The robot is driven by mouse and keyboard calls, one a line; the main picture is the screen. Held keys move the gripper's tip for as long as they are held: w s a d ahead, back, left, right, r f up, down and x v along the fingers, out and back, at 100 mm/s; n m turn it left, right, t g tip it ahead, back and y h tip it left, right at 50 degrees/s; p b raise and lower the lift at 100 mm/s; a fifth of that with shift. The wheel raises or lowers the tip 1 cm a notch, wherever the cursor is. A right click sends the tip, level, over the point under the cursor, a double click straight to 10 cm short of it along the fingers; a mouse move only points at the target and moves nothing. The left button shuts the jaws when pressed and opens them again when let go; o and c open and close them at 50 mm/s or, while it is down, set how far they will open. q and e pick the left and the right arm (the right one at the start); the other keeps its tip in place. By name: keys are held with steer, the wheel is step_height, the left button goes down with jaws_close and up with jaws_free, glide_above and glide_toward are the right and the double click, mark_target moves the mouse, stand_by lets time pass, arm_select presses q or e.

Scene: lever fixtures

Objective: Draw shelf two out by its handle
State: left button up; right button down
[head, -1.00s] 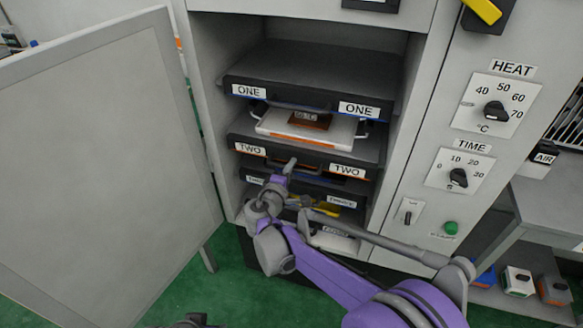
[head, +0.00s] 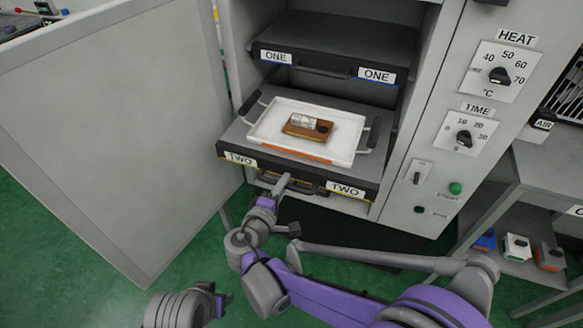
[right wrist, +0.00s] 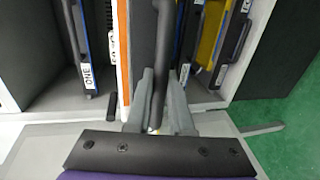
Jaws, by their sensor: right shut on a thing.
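Shelf two (head: 232,138) is a dark shelf with two "TWO" labels on its front edge, standing well out of the cabinet in the head view. Its handle (head: 312,187) is a dark bar below the front edge, and it also shows in the right wrist view (right wrist: 162,45). My right gripper (head: 284,184) is shut on this handle, with a finger on each side of the bar in the right wrist view (right wrist: 159,108). A white tray (head: 258,132) with dark side handles lies on the shelf. My left gripper (head: 218,299) is low in the head view, away from the shelf; its jaw state is unclear.
Shelf one (head: 330,50) sits inside the cabinet above. The open cabinet door (head: 110,130) stands to the left. A brown holder (head: 296,130) with a pale cylinder rests in the tray. A control panel (head: 460,130) and a side table (head: 535,175) are at the right.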

steer(key=shift+f+v, duration=0.2)
steer(key=shift+v, duration=0.8)
steer(key=shift+f+v, duration=0.2)
steer(key=shift+v, duration=0.75)
steer(key=shift+s, duration=0.1)
steer(key=c, duration=0.8)
jaws_free()
arm_select(q)
steer(key=shift+s+r, duration=0.1)
steer(key=shift+s, duration=0.05)
